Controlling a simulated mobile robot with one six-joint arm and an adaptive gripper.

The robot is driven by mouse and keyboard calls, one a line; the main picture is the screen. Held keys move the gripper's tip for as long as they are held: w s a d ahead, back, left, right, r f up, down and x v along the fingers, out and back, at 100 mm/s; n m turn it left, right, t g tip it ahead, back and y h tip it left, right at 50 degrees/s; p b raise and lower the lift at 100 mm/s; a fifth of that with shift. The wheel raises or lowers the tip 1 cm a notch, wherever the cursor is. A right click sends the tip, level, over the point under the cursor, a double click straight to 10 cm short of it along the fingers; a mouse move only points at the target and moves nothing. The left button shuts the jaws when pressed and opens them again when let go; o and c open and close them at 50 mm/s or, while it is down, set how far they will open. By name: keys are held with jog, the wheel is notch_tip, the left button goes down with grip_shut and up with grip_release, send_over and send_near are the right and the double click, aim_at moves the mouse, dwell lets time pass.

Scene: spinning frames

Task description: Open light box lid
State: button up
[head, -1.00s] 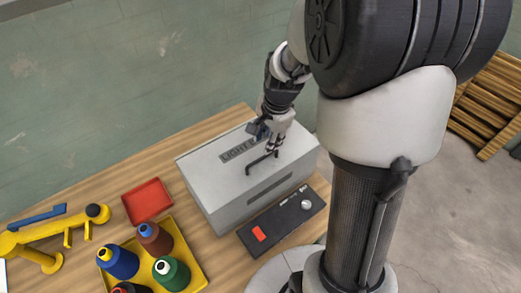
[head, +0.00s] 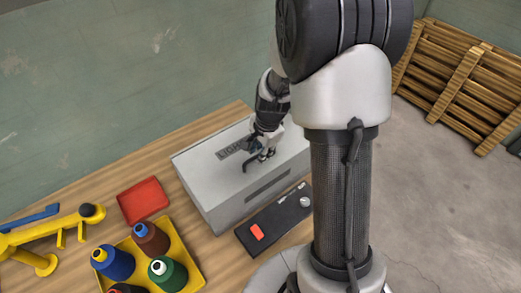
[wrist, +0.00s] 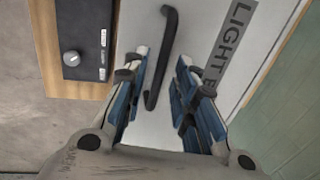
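The grey light box (head: 205,190) stands on the wooden bench with its lid (head: 200,160) down flat. A dark bar handle (head: 246,166) is on the lid; the gripper partly hides it in the head view. In the wrist view the handle (wrist: 154,95) runs lengthwise between my two blue fingers. My gripper (wrist: 163,62) is open, with a visible gap on each side of the handle. In the head view my gripper (head: 266,152) is low over the lid at the handle. I cannot tell how far the fingertips reach down around it.
A dark control panel (head: 272,226) with a red switch and a pale knob lies in front of the box. A red tray (head: 143,200), a yellow tray (head: 190,262) of thread spools and a yellow arm-like fixture (head: 45,236) are to the left. A wall rises behind the bench.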

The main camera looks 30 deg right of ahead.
grip_shut()
jog(key=shift+r, duration=0.15)
dwell(0.4)
